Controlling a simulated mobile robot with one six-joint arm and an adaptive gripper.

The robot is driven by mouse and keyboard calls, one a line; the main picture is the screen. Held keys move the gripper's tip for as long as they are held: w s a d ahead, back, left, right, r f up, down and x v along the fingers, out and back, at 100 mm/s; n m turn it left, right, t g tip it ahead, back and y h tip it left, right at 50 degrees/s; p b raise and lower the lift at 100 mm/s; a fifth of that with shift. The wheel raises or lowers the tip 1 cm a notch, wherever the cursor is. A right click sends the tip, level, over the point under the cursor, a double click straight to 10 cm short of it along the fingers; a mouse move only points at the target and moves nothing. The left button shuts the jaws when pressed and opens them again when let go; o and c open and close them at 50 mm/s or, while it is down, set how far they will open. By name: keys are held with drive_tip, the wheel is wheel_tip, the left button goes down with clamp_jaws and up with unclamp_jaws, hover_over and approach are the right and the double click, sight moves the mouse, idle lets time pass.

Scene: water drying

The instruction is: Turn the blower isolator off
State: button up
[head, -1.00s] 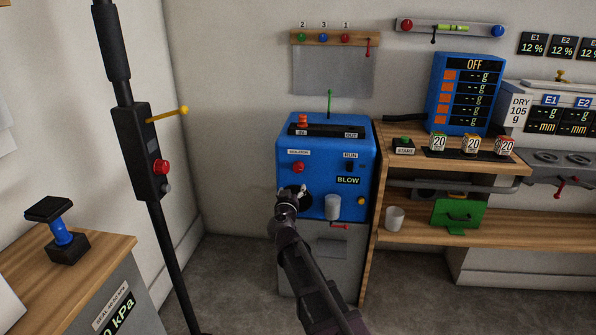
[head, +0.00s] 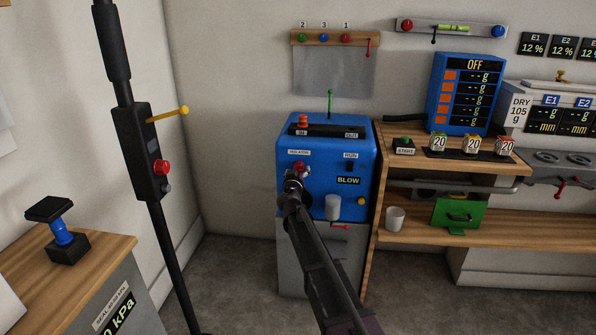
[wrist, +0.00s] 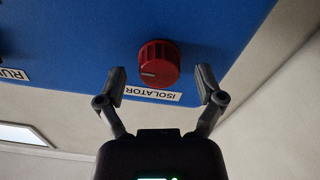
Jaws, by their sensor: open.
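In the head view the knob (head: 299,166) is partly hidden by my gripper (head: 294,178). In the wrist view my gripper (wrist: 162,76) is open and empty, one finger on each side of the knob, with a visible gap on both sides. I cannot tell how deep the fingertips reach.
A RUN switch (head: 350,167) and a white cylinder (head: 332,207) are on the box's front, right of my gripper. Wooden shelves (head: 480,229) with a white cup (head: 395,217) stand to the right. A black pole (head: 164,265) stands at the left, with clear floor between.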

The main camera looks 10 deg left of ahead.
drive_tip(key=shift+w, duration=0.45)
drive_tip(key=c, duration=1.1)
drive_tip(key=shift+c, duration=0.2)
